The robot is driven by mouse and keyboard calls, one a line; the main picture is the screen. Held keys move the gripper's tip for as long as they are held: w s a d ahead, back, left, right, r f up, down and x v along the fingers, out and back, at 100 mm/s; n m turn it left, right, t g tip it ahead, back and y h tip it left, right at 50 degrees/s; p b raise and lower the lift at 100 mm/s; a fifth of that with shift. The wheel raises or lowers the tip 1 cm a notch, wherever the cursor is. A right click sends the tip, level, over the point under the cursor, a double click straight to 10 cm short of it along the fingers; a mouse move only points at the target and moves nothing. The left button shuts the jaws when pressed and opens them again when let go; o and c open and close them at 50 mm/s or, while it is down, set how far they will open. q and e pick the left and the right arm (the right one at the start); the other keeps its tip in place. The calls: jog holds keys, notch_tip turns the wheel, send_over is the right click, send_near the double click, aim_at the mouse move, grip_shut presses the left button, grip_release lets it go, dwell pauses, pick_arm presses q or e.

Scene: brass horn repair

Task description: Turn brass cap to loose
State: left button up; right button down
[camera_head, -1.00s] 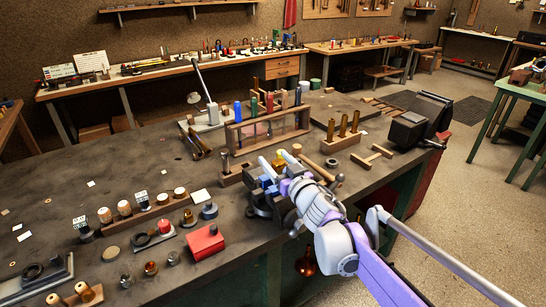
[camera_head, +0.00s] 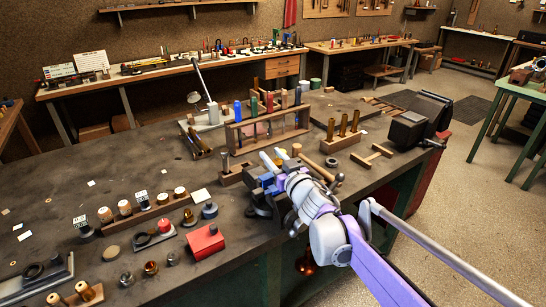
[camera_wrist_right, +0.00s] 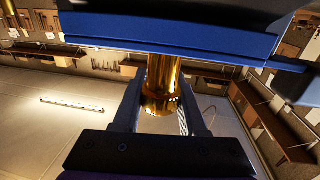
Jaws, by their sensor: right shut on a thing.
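My right gripper (camera_head: 284,176) reaches in from the lower right to a small blue vise (camera_head: 264,181) at the bench's front edge. In the right wrist view, a shiny brass cylinder (camera_wrist_right: 163,82), which looks like the brass cap, stands between the two fingers of my right gripper (camera_wrist_right: 162,105). The fingers are shut on it. Its far end passes behind a wide blue bar (camera_wrist_right: 170,36), probably part of the vise. In the head view the gripper hides the brass piece. My left gripper is not in view.
A wooden rack (camera_head: 268,127) with coloured-handled tools stands behind the vise. A mallet (camera_head: 318,169) lies to its right. A red box (camera_head: 206,242) and small brass parts lie to its left. A black bench vise (camera_head: 421,120) stands at the right corner.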

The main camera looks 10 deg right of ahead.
jog(key=shift+a+f+n+g+y+b, duration=0.15)
jog(key=shift+n+g+y+b, duration=0.15)
jog(key=shift+n+y+b, duration=0.65)
jog(key=shift+s+a+n+g+y, duration=0.1)
jog(key=shift+n+g+y, duration=0.4)
jog(key=shift+y, duration=0.65)
jog(key=n+g+y, duration=0.1)
jog(key=n+y, duration=0.1)
jog(key=shift+s+a+g+y, duration=0.15)
jog(key=shift+a+g+y, duration=0.1)
jog(key=shift+g+y, duration=0.15)
jog(key=shift+s+a+n+g+y, duration=0.15)
jog(key=shift+n+g+y, duration=0.5)
jog(key=shift+y, duration=0.05)
jog(key=shift+s+a+n+g+y, duration=0.1)
jog(key=shift+a+n+g+y, duration=0.05)
jog(key=shift+n+g+y, duration=0.5)
jog(key=shift+g+y, duration=0.25)
jog(key=shift+g, duration=0.05)
jog(key=shift+c, duration=2.2)
grip_release()
